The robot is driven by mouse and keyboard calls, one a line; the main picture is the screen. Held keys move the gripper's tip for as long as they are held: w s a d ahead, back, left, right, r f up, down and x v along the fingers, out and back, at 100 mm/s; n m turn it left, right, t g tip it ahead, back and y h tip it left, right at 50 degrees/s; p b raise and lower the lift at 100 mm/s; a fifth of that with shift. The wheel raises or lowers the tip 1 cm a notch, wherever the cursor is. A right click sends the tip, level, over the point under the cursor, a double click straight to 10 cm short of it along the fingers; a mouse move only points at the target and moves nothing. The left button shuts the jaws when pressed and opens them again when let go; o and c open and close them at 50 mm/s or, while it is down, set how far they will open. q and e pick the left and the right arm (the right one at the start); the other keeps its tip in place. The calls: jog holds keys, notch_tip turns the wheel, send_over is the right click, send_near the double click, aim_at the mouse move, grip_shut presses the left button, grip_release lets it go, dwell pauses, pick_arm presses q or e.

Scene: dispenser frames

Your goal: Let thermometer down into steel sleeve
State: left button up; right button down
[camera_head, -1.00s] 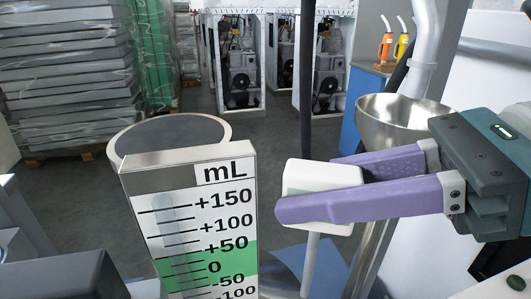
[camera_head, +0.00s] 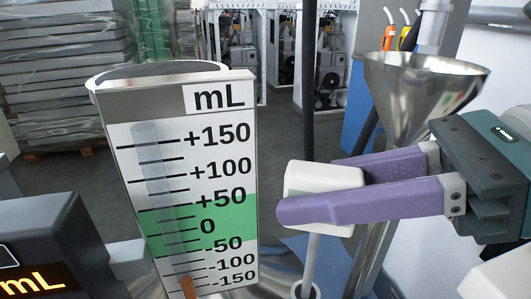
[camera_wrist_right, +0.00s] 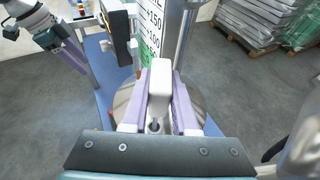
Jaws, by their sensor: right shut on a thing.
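The thermometer has a white block head (camera_head: 322,178) and a thin pale stem (camera_head: 309,262) pointing down. My right gripper (camera_head: 306,188) is shut on the head, one purple finger on each side. The head also shows between the fingers in the right wrist view (camera_wrist_right: 160,88). At the bottom edge of the head view, the stem meets a round metal rim (camera_head: 298,291), which looks like the steel sleeve's mouth. I cannot tell whether the tip is inside it. My left gripper (camera_wrist_right: 76,55) shows at the upper left of the right wrist view, away from the thermometer.
A tall mL scale plate (camera_head: 222,150) with a green band stands left of the thermometer, before a wide round vessel (camera_head: 150,70). A steel funnel (camera_head: 420,95) is behind my right gripper. A dark display box (camera_head: 60,245) is at lower left. Stacked pallets (camera_head: 65,70) stand behind.

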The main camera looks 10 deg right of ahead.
aim_at(317, 228)
jog(key=shift+f+b, duration=1.5)
jog(key=shift+f, duration=0.3)
jog(key=shift+f+b, duration=1.3)
jog(key=shift+f, duration=0.05)
jog(key=c, duration=0.6)
grip_release()
jog(key=v, duration=1)
